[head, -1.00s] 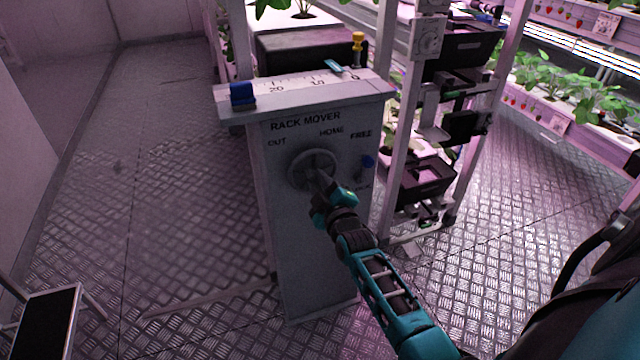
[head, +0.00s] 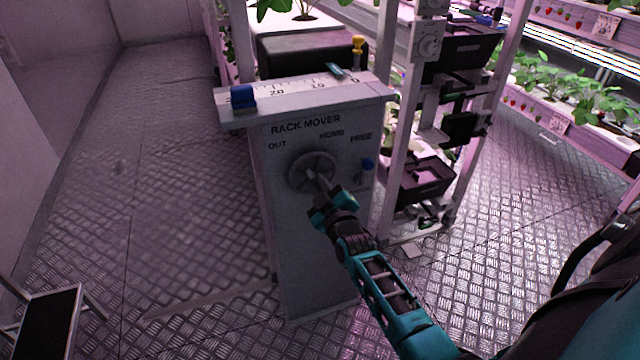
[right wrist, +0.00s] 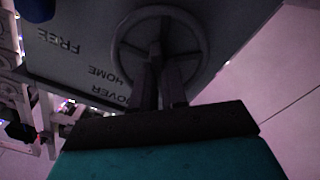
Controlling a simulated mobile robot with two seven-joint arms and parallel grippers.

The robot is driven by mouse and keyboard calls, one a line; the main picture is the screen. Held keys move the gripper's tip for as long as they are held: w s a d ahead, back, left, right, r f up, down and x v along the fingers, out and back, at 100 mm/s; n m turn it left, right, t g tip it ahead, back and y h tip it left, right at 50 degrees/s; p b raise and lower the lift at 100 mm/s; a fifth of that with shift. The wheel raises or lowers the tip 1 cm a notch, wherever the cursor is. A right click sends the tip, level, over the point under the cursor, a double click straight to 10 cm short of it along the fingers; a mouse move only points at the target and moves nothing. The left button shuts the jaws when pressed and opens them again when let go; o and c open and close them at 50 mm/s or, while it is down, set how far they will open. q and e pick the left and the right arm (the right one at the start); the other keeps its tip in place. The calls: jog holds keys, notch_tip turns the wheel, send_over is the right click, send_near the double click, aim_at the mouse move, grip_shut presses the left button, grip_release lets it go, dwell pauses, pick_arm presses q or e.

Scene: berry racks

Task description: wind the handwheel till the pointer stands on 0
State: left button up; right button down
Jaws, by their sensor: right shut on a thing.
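The grey handwheel (head: 309,172) is on the front of the rack mover cabinet (head: 305,240). It also shows in the right wrist view (right wrist: 120,45). My right gripper (head: 318,184) is shut on the handwheel near its hub; its two fingers (right wrist: 157,85) cover part of the spokes. A white scale (head: 300,89) runs along the cabinet top, with numbers falling rightward to 0. A thin dark teal pointer (head: 335,71) is at the scale's back edge, a little left of the 0 mark. My left gripper is not in view.
A blue block (head: 243,97) is at the scale's left end. A small blue-knobbed lever (head: 367,165) is below FREE. A rack with black trays (head: 425,182) is close on the right. The floor on the left is open.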

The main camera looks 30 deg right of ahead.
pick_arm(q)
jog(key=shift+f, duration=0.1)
pick_arm(e)
jog(key=m, duration=2.5)
jog(key=shift+m, duration=0.4)
pick_arm(q)
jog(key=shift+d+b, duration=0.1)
jog(key=shift+b, duration=0.2)
